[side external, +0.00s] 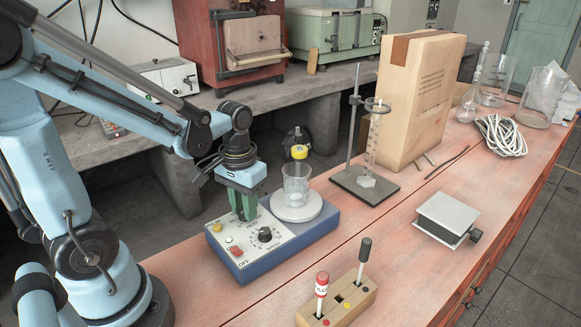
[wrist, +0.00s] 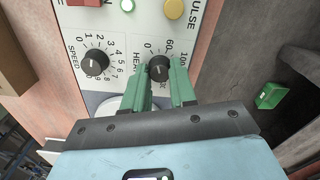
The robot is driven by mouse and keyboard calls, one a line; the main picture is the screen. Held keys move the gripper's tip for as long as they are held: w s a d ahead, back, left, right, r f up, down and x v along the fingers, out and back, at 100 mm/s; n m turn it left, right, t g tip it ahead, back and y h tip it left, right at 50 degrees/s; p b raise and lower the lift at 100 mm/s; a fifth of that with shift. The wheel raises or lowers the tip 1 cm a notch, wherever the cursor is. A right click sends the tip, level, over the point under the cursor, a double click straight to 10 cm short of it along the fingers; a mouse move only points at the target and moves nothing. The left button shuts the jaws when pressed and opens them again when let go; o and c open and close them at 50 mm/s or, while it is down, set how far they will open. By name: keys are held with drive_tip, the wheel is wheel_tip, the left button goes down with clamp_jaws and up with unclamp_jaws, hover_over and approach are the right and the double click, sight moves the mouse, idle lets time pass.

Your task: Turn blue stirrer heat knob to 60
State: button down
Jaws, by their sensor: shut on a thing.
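The blue stirrer (side external: 314,224) stands on the bench with a pale control panel (side external: 247,253) facing the front. The black heat knob (wrist: 158,68) shows in the wrist view beside the HEAT label, with 0, 60 and 100 printed around it. Its pointer is too small to read surely. My gripper (wrist: 160,80) has its green fingers on either side of this knob, shut on it. In the side view my gripper (side external: 243,214) points down onto the panel and hides the heat knob. The black speed knob (wrist: 95,63) stands clear to the left in the wrist view.
A glass beaker (side external: 297,185) sits on the stirrer's round plate, close to my gripper. A red button (side external: 236,251) and a yellow button (side external: 217,227) are on the panel. A wooden block (side external: 336,304) with upright tools stands in front.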

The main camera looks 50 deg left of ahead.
drive_tip(key=m, duration=0.6)
drive_tip(key=shift+m, duration=0.3)
idle(0.4)
drive_tip(key=c, duration=0.9)
unclamp_jaws()
drive_tip(key=shift+r, duration=0.1)
wheel_tip(320, 180, up, 12)
